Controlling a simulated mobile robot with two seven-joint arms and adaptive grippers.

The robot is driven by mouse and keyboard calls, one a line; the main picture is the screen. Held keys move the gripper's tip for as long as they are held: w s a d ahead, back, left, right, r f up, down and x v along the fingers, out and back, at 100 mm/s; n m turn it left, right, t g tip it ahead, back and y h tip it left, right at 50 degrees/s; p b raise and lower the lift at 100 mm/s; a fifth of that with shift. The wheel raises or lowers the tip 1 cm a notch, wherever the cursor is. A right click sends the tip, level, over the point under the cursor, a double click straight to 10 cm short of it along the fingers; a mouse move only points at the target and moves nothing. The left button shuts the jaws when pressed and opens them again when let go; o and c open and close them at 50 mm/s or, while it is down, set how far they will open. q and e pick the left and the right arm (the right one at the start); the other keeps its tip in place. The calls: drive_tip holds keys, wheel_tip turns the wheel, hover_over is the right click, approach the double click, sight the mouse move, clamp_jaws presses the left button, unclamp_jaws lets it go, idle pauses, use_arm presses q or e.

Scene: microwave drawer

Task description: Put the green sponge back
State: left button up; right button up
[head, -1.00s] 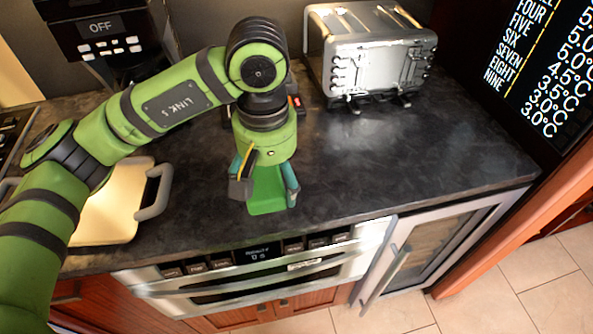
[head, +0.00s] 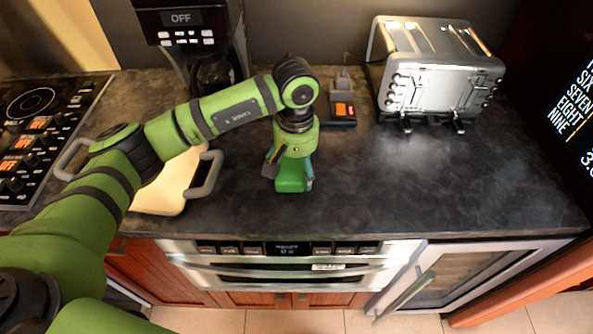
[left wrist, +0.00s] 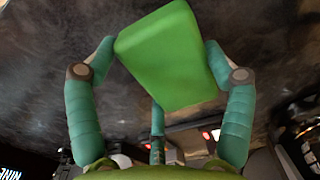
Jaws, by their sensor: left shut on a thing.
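The green sponge (head: 289,178) is between the fingers of my left gripper (head: 288,181), over the front part of the dark counter. In the left wrist view the sponge (left wrist: 170,58) is a bright green block, and the teal fingertips of my left gripper (left wrist: 163,62) press on its two sides. The gripper points down at the counter. The head view does not clearly show whether the sponge touches the counter. My right gripper is not in view.
A silver toaster (head: 440,72) stands at the back right. A coffee maker (head: 190,40) and a small dark device with orange parts (head: 343,108) stand at the back. A handled board (head: 170,190) lies left. The counter (head: 430,180) right of my gripper is clear, above the microwave drawer (head: 300,264).

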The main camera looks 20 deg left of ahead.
sight(296, 177)
use_arm(q)
wheel_tip(296, 177, down, 2)
drive_tip(key=shift+s+f+p, duration=0.1)
drive_tip(key=shift+f+p, duration=0.1)
drive_tip(key=shift+p, duration=0.4)
drive_tip(key=shift+f, duration=0.45)
drive_tip(key=shift+f+b, duration=0.2)
drive_tip(key=shift+b, duration=0.2)
drive_tip(key=o, duration=1.6)
drive_tip(key=shift+r, duration=0.1)
